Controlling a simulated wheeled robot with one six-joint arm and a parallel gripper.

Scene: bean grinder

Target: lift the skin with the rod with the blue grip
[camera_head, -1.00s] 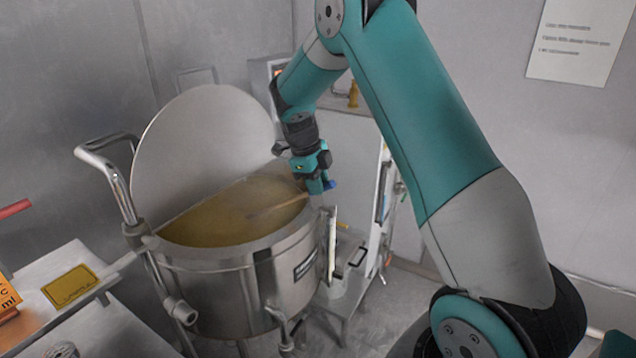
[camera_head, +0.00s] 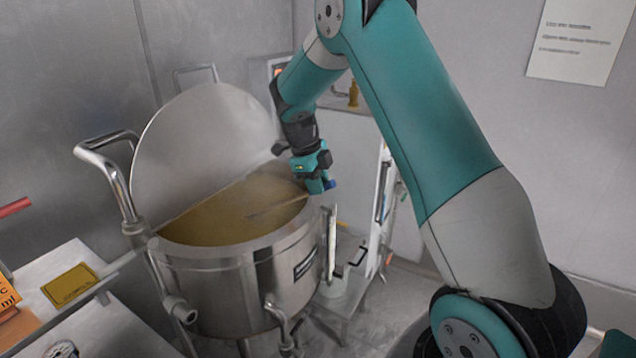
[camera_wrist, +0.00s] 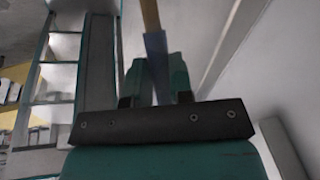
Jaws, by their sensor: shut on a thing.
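A steel kettle (camera_head: 235,290) with a half-open round lid holds a yellow-brown surface (camera_head: 225,220), with no separate skin that I can make out. My gripper (camera_head: 325,187) is above the kettle's right rim, shut on the rod by its blue grip (camera_head: 332,183). The rod (camera_head: 280,206) slants down left over the kettle, its tip at or near the surface; contact is unclear. In the wrist view the blue grip (camera_wrist: 157,62) is between my gripper's fingers (camera_wrist: 160,80), with the tan shaft running upward out of frame.
The raised lid (camera_head: 205,140) stands behind the kettle. A bent steel handle (camera_head: 110,160) rises at its left. A bench with a yellow card (camera_head: 70,285) is at lower left. A white cart (camera_head: 375,220) stands close on the right.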

